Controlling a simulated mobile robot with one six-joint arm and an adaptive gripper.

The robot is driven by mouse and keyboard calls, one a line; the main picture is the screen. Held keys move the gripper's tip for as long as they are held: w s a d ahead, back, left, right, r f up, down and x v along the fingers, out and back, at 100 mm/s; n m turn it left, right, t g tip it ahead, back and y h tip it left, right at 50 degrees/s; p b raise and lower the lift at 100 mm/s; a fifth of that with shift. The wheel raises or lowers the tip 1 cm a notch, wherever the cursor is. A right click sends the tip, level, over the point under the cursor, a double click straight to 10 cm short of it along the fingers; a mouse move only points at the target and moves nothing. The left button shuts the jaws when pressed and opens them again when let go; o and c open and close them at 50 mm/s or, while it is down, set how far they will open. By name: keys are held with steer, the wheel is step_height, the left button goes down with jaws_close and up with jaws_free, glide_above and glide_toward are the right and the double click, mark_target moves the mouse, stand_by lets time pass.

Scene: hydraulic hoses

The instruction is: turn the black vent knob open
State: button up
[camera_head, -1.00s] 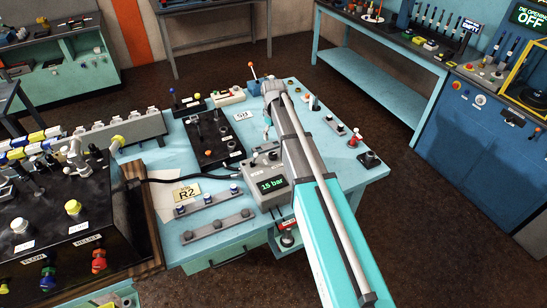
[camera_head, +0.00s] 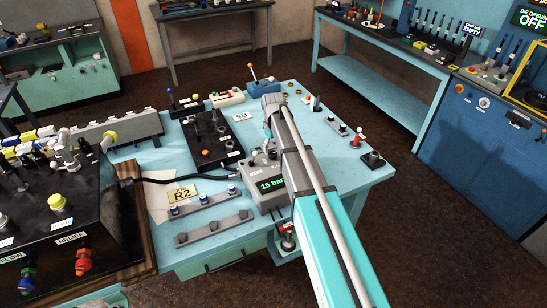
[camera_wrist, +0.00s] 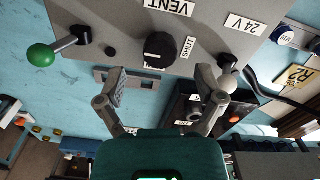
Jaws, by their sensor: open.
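In the wrist view the black vent knob (camera_wrist: 160,45) sits on a grey panel (camera_wrist: 205,20), between an upside-down VENT label (camera_wrist: 168,7) and a SHUT label (camera_wrist: 187,50). My gripper (camera_wrist: 168,84) is open and empty, its fingers apart below the knob in the picture. The knob appears beyond the fingertips, roughly between their lines. Contact is not visible. In the head view my arm reaches over the blue bench to the grey box with a 15 bar display (camera_head: 271,184). The knob cannot be made out there.
A lever with a green ball (camera_wrist: 41,55) sticks out left of the knob in the wrist view. A white ball (camera_wrist: 228,62) is close by the right finger. A black hose (camera_head: 190,180) runs to the grey box. The black panel (camera_head: 212,137) lies left of my arm.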

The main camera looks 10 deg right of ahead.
mark_target(273, 153)
steer(key=shift+f+b, duration=1.5)
steer(key=shift+f, duration=0.35)
steer(key=c, duration=1.1)
